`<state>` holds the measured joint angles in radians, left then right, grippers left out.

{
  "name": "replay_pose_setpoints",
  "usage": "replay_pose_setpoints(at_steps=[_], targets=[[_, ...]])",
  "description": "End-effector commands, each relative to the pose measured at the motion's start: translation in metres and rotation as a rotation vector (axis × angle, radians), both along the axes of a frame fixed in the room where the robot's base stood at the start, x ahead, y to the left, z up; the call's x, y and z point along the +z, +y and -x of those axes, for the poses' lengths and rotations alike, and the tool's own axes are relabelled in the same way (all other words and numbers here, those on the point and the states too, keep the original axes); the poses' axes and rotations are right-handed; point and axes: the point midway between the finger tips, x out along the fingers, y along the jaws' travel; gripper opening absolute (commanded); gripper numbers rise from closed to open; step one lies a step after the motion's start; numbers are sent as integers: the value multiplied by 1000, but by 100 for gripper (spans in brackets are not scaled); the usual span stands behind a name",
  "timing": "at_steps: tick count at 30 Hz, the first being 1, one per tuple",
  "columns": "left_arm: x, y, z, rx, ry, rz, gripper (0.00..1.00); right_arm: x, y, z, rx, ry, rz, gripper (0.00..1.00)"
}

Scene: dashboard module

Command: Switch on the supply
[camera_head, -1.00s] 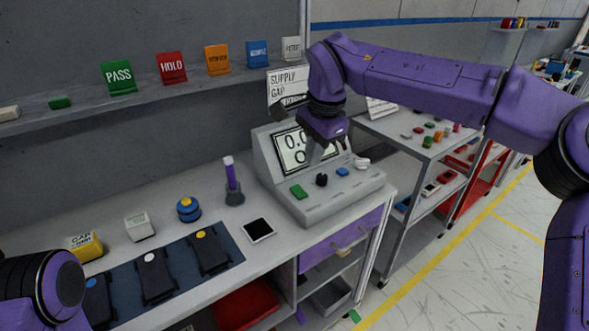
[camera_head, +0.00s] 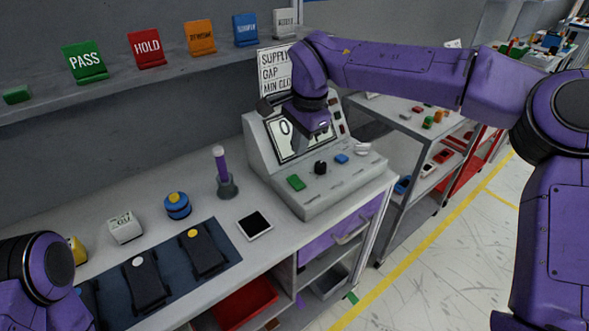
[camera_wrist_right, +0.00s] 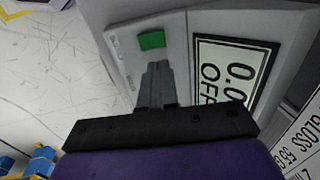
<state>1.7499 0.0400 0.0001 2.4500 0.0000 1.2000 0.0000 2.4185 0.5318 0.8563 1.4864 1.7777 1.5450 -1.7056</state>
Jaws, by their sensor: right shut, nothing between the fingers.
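The supply (camera_head: 347,192) is a grey console with a sloped screen on the bench. Its front panel carries a green switch (camera_head: 296,182), a black knob (camera_head: 320,168), a blue button (camera_head: 341,159) and a white part (camera_head: 362,149). In the right wrist view the screen (camera_wrist_right: 232,75) reads "0.0" and "OFF". My right gripper (camera_head: 296,150) is shut and empty, fingers pointing down in front of the screen and hiding part of it. In the wrist view its fingertips (camera_wrist_right: 158,66) are close to the green switch (camera_wrist_right: 151,40); contact cannot be told. My left gripper is out of view.
A purple-topped tool in a holder (camera_head: 225,178), a tablet (camera_head: 254,225) and a blue mat (camera_head: 225,239) with black devices lie left of the console. A sign (camera_head: 273,72) stands behind it. The shelf above holds coloured cards.

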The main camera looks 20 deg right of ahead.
Motion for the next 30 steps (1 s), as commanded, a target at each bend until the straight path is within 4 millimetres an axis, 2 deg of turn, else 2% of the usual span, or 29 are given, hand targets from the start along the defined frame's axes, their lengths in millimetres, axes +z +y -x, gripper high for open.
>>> replay_pose_setpoints(at_steps=[6,13,18,26,30], targets=[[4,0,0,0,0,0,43,-47,4,-8,4,2,3,0],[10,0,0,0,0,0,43,-81,7,-15,3,1,1,0],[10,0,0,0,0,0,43,-91,7,-16,2,1,1,0],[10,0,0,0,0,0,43,-91,7,-17,2,0,0,0],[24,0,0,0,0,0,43,-87,-2,-15,-16,23,6,0]])
